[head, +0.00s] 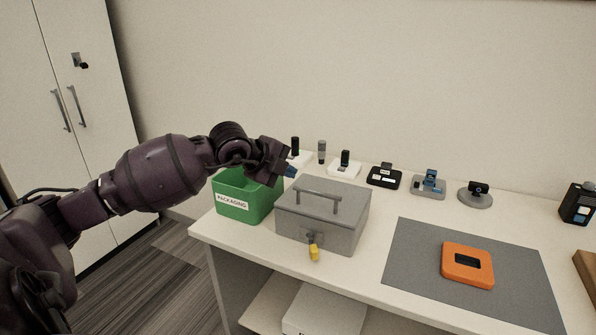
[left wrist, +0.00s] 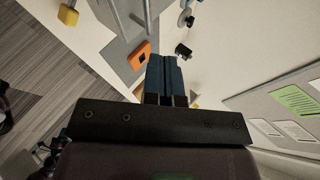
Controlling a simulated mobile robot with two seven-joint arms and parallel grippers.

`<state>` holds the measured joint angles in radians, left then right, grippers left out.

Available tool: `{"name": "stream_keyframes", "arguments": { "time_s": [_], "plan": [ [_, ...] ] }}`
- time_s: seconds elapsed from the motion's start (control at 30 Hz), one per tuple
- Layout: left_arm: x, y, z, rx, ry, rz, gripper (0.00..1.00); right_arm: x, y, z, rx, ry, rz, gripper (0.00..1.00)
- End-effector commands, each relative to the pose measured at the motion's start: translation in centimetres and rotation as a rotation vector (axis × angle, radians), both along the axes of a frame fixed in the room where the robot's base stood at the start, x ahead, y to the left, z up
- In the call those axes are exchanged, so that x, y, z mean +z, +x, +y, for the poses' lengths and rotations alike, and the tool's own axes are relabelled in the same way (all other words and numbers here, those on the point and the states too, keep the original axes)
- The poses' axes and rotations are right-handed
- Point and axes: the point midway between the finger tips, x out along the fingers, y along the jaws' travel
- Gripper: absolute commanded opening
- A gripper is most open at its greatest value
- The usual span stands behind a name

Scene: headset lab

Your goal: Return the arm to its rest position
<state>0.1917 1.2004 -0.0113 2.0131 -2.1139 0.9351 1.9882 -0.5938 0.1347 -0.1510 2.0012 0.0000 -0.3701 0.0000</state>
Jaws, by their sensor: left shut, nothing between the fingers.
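My left arm reaches in from the left in the head view. Its gripper (head: 290,171) is over the back of the green packaging bin (head: 231,206), beside the grey metal box (head: 340,232). In the left wrist view the blue fingers (left wrist: 164,80) are pressed together with nothing between them. My right gripper is in neither view.
The grey box has a top handle and a yellow padlock (head: 314,254). An orange device (head: 467,265) lies on a dark grey mat (head: 413,262). Several small devices on stands line the back of the table. A white cabinet (head: 60,110) stands at the left.

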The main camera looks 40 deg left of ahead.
Motion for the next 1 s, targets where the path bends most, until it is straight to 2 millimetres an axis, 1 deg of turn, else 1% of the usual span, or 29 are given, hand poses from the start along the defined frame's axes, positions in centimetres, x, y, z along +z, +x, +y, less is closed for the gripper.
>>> {"name": "stream_keyframes", "arguments": {
  "time_s": [0.1,0.23,0.57,0.7,0.77,0.83,1.0],
  "plan": [
    [0.4,-1.0,0.2,0.0,0.0,0.0,0.0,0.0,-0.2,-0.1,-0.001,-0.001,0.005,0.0],
    [0.7,-1.5,0.3,0.001,0.001,0.001,0.0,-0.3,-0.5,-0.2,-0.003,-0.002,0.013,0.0],
    [0.8,-1.7,0.3,-0.006,0.009,-0.001,0.0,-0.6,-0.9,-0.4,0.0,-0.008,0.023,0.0],
    [1.0,-1.5,0.1,-0.074,0.081,-0.041,0.0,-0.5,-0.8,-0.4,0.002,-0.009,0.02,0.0],
    [1.5,-1.3,-0.4,-0.139,0.113,-0.084,0.0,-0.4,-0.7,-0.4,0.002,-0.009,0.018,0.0],
    [2.2,-1.2,-1.5,-0.231,0.132,-0.148,0.0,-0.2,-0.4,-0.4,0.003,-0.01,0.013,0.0],
    [4.2,-1.2,-4.5,-0.427,0.099,-0.341,0.0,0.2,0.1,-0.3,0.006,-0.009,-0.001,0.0]
  ]
}}
